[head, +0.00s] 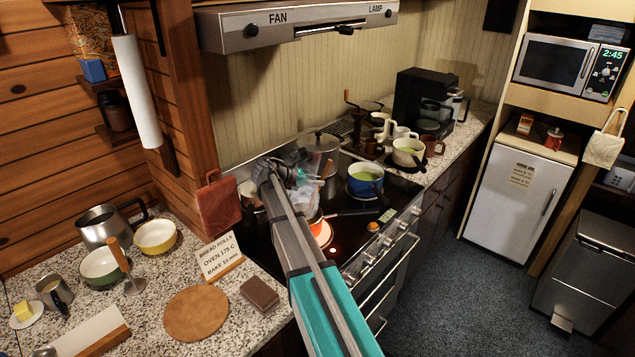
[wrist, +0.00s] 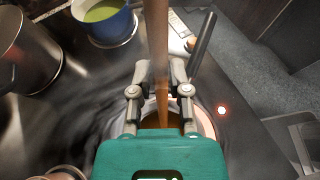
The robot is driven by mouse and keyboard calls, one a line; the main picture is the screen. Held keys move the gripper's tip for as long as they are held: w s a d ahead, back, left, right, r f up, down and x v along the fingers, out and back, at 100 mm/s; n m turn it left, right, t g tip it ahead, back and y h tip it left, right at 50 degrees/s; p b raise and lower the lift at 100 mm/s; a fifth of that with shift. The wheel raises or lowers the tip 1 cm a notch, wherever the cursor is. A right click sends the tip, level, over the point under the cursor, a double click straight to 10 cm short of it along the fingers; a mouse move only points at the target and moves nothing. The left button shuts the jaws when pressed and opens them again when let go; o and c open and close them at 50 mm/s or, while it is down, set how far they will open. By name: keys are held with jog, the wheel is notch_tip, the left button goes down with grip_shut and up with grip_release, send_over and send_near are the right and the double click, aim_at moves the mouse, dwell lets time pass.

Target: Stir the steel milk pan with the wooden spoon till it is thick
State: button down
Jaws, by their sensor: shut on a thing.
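My gripper (head: 300,178) is over the stove, shut on the wooden spoon (wrist: 158,50). In the wrist view the spoon stands upright between the fingertips (wrist: 160,92). The steel milk pan (wrist: 207,122) is directly below, with brownish contents partly showing around the spoon. The spoon's lower end is hidden by my gripper, so I cannot see how deep it reaches. The pan's dark handle points away to the upper right in the wrist view. In the head view my arm and gripper cover much of the pan (head: 313,215), near a glowing orange burner.
A blue pot (head: 365,190) with green contents stands to the right on the stove. A tall lidded steel pot (head: 318,155) stands behind. A cream pot (head: 408,158) and mugs are at the back right. A sign (head: 220,256) and bowls occupy the left counter.

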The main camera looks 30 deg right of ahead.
aim_at(329, 160)
jog(key=shift+r, duration=0.1)
jog(key=shift+s+d+r+p, duration=0.1)
jog(key=shift+d+r+p, duration=0.4)
jog(key=shift+r+p, duration=0.75)
jog(key=shift+s+d+r+p, duration=0.1)
jog(key=shift+d+r+p, duration=0.45)
jog(key=shift+r+p, duration=0.65)
jog(key=shift+s+d+r+p, duration=0.1)
jog(key=shift+d+r+p, duration=0.4)
jog(key=shift+r+p, duration=0.75)
jog(key=shift+f, duration=0.1)
jog(key=shift+r+p, duration=2.55)
jog(key=shift+f, duration=0.1)
